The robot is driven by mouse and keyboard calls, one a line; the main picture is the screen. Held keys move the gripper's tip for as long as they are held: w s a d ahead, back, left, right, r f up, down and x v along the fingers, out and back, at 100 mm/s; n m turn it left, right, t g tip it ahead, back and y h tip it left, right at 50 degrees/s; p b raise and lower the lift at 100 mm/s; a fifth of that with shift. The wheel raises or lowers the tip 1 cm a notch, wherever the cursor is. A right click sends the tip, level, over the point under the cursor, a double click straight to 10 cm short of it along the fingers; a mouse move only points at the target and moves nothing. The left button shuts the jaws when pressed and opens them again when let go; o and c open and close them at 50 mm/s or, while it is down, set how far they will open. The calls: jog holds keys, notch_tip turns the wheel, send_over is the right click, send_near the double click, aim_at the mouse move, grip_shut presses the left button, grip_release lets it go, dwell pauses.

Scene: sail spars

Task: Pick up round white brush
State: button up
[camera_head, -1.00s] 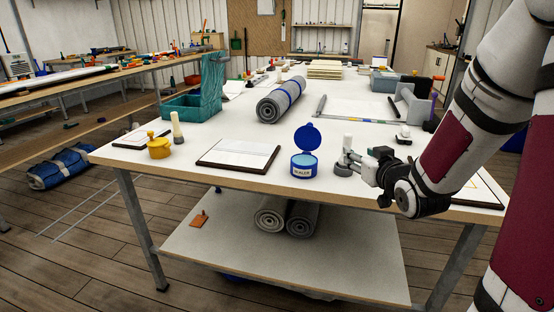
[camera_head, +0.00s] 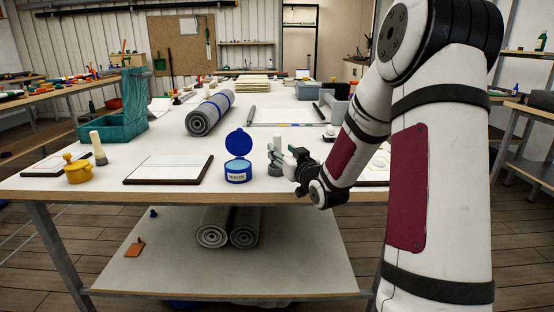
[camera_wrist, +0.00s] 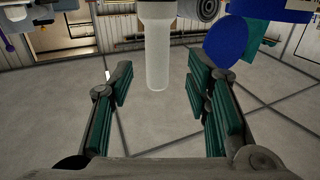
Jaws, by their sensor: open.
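A round white brush (camera_head: 277,144) stands upright near the front edge of the white table, with a white handle over a grey base. My gripper (camera_head: 285,161) is beside it at its right and partly overlaps it in the head view. In the wrist view, my gripper (camera_wrist: 158,74) is open. A white handle (camera_wrist: 157,50) shows between its two green-padded fingers, with a gap on each side. I cannot tell exactly how deep it lies between them. A similar white-handled brush (camera_head: 97,146) with a dark base stands at the table's left.
A blue open jar (camera_head: 237,173) stands just left of the brush; its lid (camera_wrist: 226,40) also shows in the wrist view. A framed board (camera_head: 168,169), a yellow pot (camera_head: 78,172) and a teal bin (camera_head: 115,126) lie further left. A grey roll (camera_head: 210,113) lies behind.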

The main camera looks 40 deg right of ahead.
aim_at(279, 145)
jog(key=w, duration=0.2)
jog(key=w+d, duration=0.1)
jog(key=w, duration=0.2)
jog(key=shift+d+r+b, duration=0.15)
jog(key=shift+r+b, duration=0.05)
jog(key=shift+b, duration=0.15)
grip_shut()
